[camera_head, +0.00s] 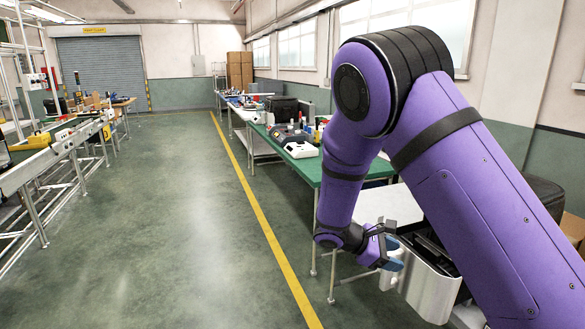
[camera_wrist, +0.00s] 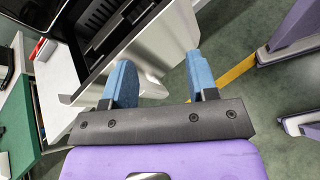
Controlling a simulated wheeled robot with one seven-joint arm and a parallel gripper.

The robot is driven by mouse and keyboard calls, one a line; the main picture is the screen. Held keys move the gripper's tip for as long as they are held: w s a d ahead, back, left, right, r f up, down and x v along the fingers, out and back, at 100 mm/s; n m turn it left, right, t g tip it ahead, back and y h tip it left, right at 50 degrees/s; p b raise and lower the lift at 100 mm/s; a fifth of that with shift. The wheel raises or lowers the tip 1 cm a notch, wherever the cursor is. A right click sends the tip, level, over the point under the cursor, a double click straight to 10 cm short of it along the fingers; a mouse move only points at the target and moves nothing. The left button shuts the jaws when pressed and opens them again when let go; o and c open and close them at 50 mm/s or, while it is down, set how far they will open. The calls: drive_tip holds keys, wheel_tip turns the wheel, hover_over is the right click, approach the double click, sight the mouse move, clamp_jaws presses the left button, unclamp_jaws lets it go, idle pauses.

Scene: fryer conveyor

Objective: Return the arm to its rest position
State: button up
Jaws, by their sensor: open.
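My purple arm reaches down and to the left in the head view, bent at the elbow. My gripper (camera_head: 392,256) hangs low at its end, in front of a white and grey machine (camera_head: 431,287). The machine's pale casing (camera_wrist: 160,52) and dark slotted inside lie beyond the fingers. I cannot tell how close the fingers are to the casing.
A green-topped workbench (camera_head: 312,168) with devices on it runs along the right side. A conveyor line (camera_head: 45,160) stands at the left. The floor (camera_head: 180,215) between them is clear, with a yellow line (camera_head: 262,220). A roller shutter (camera_head: 102,75) is at the back.

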drive_tip(key=s+d+r+m+t+y, duration=0.1)
drive_tip(key=s+d+r+m+y, duration=0.1)
drive_tip(key=s+r+m+y, duration=0.4)
drive_tip(key=s+d+r+m+y, duration=0.1)
drive_tip(key=s+d+r+m, duration=0.1)
drive_tip(key=s+r, duration=0.65)
drive_tip(key=s+d+r+m+t+y, duration=0.1)
drive_tip(key=s+d+r+m+y, duration=0.25)
drive_tip(key=s+r, duration=0.45)
drive_tip(key=s+a+r+m+t+y, duration=0.2)
drive_tip(key=s+r+m+t, duration=0.1)
drive_tip(key=s, duration=0.4)
drive_tip(key=shift+s+r, duration=0.25)
drive_tip(key=shift+r, duration=0.1)
